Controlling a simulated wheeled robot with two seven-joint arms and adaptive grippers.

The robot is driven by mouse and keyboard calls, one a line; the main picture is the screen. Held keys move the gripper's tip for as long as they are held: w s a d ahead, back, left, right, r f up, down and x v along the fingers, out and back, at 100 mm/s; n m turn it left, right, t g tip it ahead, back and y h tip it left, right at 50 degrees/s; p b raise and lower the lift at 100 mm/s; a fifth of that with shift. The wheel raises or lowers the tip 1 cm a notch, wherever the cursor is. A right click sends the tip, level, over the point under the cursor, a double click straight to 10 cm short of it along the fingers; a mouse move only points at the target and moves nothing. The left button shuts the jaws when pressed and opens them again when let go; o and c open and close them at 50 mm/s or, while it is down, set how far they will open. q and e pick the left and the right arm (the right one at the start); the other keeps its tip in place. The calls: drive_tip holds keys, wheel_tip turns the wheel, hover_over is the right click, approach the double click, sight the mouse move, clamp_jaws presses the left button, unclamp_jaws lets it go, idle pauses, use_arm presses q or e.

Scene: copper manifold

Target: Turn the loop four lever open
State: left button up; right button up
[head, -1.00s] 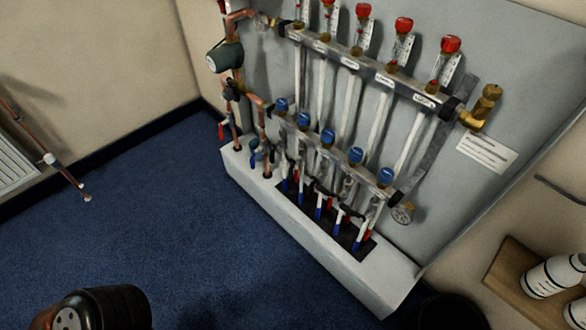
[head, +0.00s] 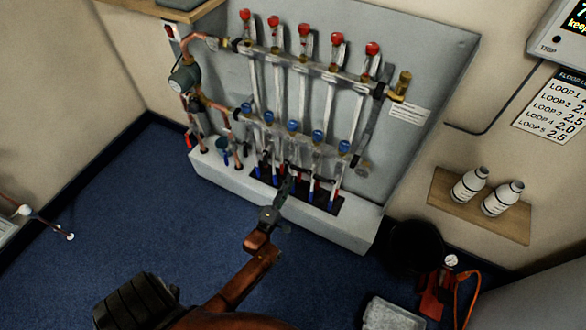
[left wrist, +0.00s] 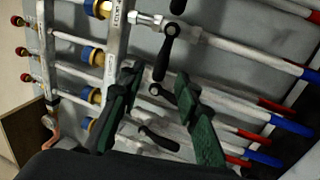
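The manifold (head: 310,150) stands on the grey panel, with red caps on its upper bar and blue caps on its lower bar. My left gripper (head: 286,182) reaches up from the bottom of the head view to the pipes under the lower bar. In the left wrist view its two green-padded fingers (left wrist: 157,75) are apart. A black lever (left wrist: 161,94) shows between them, with no clear contact. Another black lever (left wrist: 165,54) is above, and one (left wrist: 158,138) is below. I cannot tell which is loop four. My right gripper is not in view.
A white plinth (head: 345,236) runs under the manifold. At the right are a shelf (head: 450,205) with two bottles, a black bucket (head: 416,246) and a red pump (head: 437,292). A loop chart (head: 555,108) hangs on the wall. Blue carpet (head: 130,220) is clear at the left.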

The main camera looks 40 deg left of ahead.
sight(297, 169)
use_arm(q)
drive_tip(key=shift+b+x, duration=1)
drive_tip(key=shift+x, duration=2.55)
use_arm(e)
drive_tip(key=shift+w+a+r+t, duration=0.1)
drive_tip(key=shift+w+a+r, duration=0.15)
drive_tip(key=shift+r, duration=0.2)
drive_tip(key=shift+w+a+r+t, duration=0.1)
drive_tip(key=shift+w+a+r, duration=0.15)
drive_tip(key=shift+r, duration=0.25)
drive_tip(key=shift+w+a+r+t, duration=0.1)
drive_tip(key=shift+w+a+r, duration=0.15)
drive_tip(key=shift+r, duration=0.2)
use_arm(q)
drive_tip(key=shift+d, duration=0.1)
drive_tip(key=shift+c, duration=0.5)
drive_tip(key=shift+f, duration=0.1)
clamp_jaws()
